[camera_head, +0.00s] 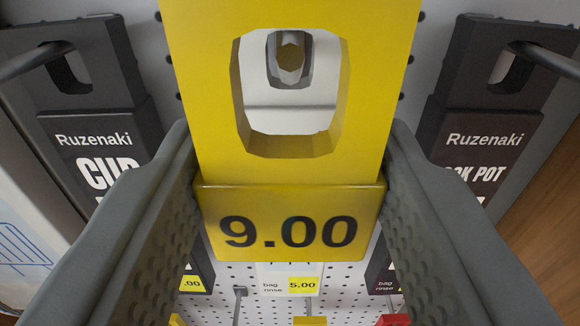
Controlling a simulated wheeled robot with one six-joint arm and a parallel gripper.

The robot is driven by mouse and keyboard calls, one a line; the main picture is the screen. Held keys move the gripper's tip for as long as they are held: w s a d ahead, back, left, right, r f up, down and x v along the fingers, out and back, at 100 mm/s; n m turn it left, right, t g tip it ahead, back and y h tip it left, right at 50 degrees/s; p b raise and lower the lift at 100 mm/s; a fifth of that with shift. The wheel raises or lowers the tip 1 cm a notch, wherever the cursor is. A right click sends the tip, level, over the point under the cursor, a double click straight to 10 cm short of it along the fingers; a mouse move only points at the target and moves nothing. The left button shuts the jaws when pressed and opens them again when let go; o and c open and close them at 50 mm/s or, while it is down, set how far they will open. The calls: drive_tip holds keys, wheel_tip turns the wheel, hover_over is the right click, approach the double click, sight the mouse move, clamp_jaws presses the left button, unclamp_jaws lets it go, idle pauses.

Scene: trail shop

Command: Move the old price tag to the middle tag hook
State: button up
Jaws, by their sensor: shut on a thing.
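A yellow price tag (290,222) marked 9.00 is upright between the fingers of my gripper (290,210). Both grey fingers press on its side edges. The tag has a large hole in its upper part. Through the hole I see the rounded end of a metal hook (290,55) on the wall, in the upper part of the opening. The tag is apart from this hook as far as I can see. The tag hides much of the wall behind it.
Black Ruzenaki packs hang on hooks at the left (95,150) and right (480,150). Lower down, a white pegboard (228,285) carries small yellow labels, one reading 5.00 (303,285). A wooden surface (545,210) is at the right edge.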

drive_tip(key=shift+s, duration=0.2)
drive_tip(key=s, duration=0.6)
drive_tip(key=shift+r, duration=0.15)
idle(0.5)
drive_tip(key=shift+s, duration=0.15)
idle(0.8)
